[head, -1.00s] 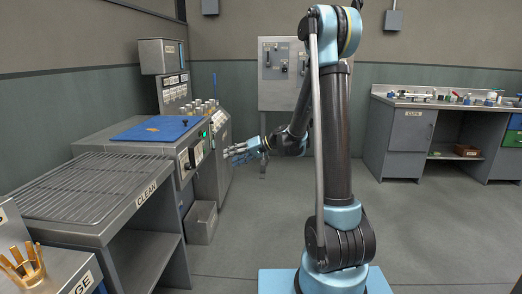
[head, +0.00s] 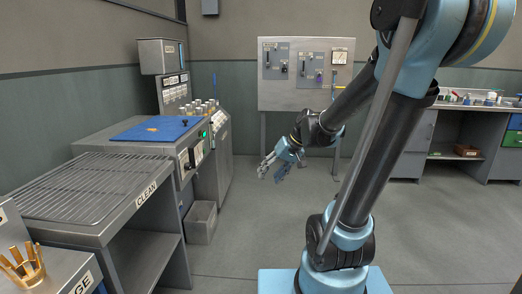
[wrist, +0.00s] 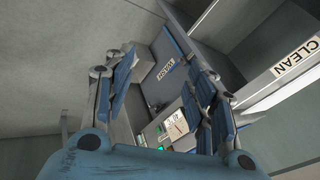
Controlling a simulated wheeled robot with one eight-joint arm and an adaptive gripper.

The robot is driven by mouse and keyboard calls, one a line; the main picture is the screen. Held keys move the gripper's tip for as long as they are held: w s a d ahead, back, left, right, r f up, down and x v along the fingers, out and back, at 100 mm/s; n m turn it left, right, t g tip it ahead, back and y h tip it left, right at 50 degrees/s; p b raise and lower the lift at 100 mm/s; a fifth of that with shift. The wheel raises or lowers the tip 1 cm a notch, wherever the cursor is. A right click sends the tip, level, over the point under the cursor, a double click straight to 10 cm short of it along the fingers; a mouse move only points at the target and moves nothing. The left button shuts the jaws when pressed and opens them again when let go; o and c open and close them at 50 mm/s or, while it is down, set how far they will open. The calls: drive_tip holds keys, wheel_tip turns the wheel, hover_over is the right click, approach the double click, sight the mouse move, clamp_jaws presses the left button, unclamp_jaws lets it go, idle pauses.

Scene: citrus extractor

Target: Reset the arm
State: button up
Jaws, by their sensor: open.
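My gripper (head: 272,171) is open and empty in the head view. It hangs in the air over the floor, right of the grey machine bench and apart from it. My arm is folded upward at the right and bends down to the gripper. In the wrist view my gripper (wrist: 165,95) shows its two blue-padded fingers spread wide, with nothing between them. Beyond them the machine front (wrist: 170,122) shows tilted.
The bench with a blue mat (head: 157,129) and the rack marked CLEAN (head: 88,185) stand at the left. A grey bin (head: 201,222) is on the floor. A panel board (head: 305,75) stands behind. Tables are at the right; the middle floor is clear.

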drive_tip(key=s+d+f+m+h, duration=0.1)
drive_tip(key=s+d+f+h, duration=0.2)
drive_tip(key=s+d, duration=0.4)
drive_tip(key=s+d+f+m+h, duration=0.1)
drive_tip(key=s+d+f+h, duration=0.2)
drive_tip(key=s+d, duration=0.5)
drive_tip(key=shift+s+f+m, duration=0.3)
drive_tip(key=shift+s, duration=0.7)
drive_tip(key=shift+d, duration=0.1)
